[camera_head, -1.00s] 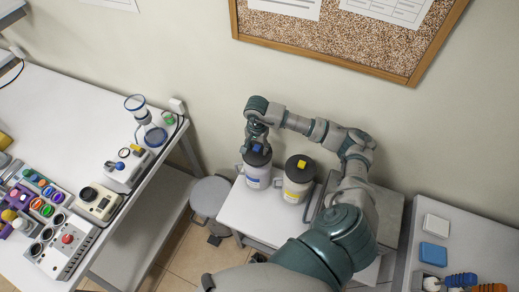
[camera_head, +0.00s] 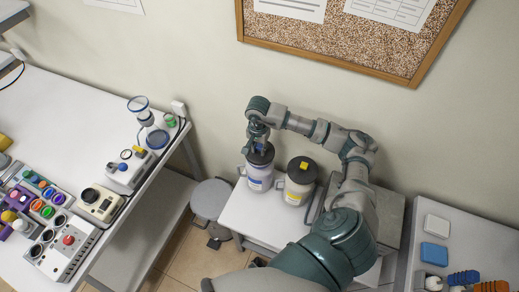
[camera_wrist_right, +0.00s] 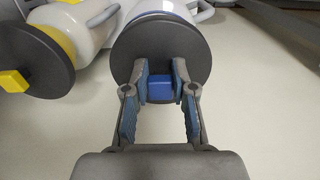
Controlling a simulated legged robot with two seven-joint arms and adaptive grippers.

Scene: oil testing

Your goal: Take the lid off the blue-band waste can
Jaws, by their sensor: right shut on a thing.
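The blue-band waste can (camera_head: 258,182) is white with a dark round lid (camera_head: 262,157). It stands on the small white table, left of the yellow-band can. My right gripper (camera_head: 259,143) is over the lid from above. In the right wrist view the gripper (camera_wrist_right: 160,84) is shut on the blue knob (camera_wrist_right: 160,91) of the dark lid (camera_wrist_right: 190,40). The lid appears to be on the can's mouth; I cannot tell if there is a gap. The knob is mostly hidden by the fingers in the head view. My left gripper is not in view.
The yellow-band can (camera_head: 297,186), with a dark lid and yellow knob (camera_head: 304,165), stands close on the right. A long bench (camera_head: 80,115) with instruments is further left; the wall is behind.

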